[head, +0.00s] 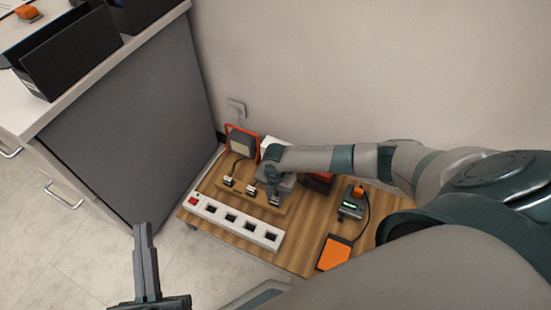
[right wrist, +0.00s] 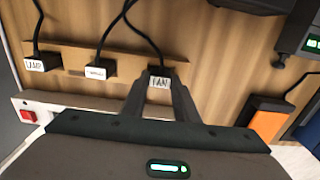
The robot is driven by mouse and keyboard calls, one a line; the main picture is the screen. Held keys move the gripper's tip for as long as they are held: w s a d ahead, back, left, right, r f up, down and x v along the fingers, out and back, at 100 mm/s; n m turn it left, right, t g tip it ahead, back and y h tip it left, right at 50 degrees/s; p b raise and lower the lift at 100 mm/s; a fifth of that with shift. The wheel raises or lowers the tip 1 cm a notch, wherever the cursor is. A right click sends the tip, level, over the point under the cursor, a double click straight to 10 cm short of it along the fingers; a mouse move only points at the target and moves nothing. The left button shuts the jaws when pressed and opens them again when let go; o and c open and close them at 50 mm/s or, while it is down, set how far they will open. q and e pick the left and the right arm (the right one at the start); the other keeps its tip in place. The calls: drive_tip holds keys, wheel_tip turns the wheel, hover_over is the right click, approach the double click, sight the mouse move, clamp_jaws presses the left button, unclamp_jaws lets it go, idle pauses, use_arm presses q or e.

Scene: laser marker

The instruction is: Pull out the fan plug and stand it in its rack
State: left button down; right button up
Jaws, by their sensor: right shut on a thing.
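The fan plug (right wrist: 160,81), a black plug with a white "FAN" label, stands at the right end of the wooden rack (right wrist: 118,55). My right gripper (right wrist: 158,88) is shut on it, one finger on each side of the label. In the head view the right gripper (head: 274,190) reaches down at the right end of the rack (head: 250,197). The white power strip (head: 223,219) lies in front of the rack, its several dark sockets showing no plugs. My left gripper (head: 143,240) is empty, well left of the board, its fingers close together.
An orange pad (head: 334,252) and a small device (head: 353,204) lie to the right. A grey cabinet (head: 130,110) stands left.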

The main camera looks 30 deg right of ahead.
drive_tip(key=o, duration=1.2)
drive_tip(key=shift+r, duration=0.15)
wheel_tip(320, 180, up, 17)
drive_tip(key=p, duration=0.5)
drive_tip(key=shift+r, duration=0.15)
wheel_tip(320, 180, up, 6)
drive_tip(key=p, duration=0.7)
hover_over(276, 198)
drive_tip(key=shift+a, duration=0.1)
